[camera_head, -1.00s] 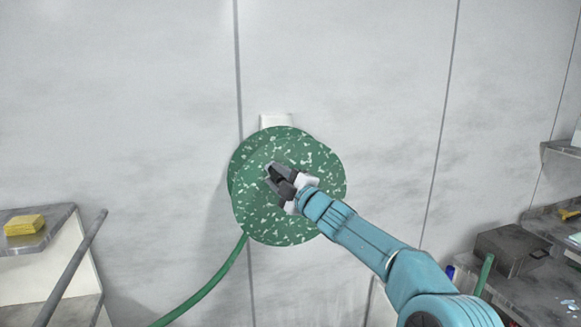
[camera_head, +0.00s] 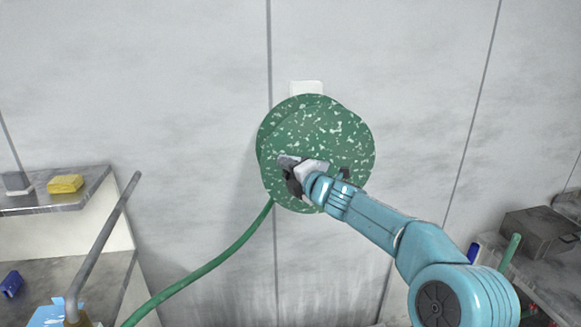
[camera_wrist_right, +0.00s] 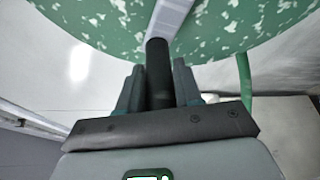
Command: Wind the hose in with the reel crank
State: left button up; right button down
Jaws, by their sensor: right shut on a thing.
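The round green hose reel (camera_head: 335,135) with pale speckles is mounted on the grey wall in the head view. It also fills the top of the right wrist view (camera_wrist_right: 100,18). The green hose (camera_head: 225,255) hangs from the reel's lower left and runs down to the left. My right gripper (camera_head: 287,166) is at the left part of the reel's face. In the right wrist view its fingers are shut on the black crank handle (camera_wrist_right: 159,66), beside the pale crank arm (camera_wrist_right: 170,14). In the head view the gripper hides most of the crank. My left gripper is not in view.
A white wall bracket (camera_head: 307,87) shows above the reel. At left, a shelf (camera_head: 85,196) holds a yellow sponge (camera_head: 65,184), and a grey rod (camera_head: 103,238) slants in front. A grey box (camera_head: 540,234) stands on a bench at right. The wall around the reel is clear.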

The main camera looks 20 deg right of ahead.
jog(key=shift+f, duration=0.5)
jog(key=c, duration=0.8)
grip_release()
jog(key=shift+c, duration=0.2)
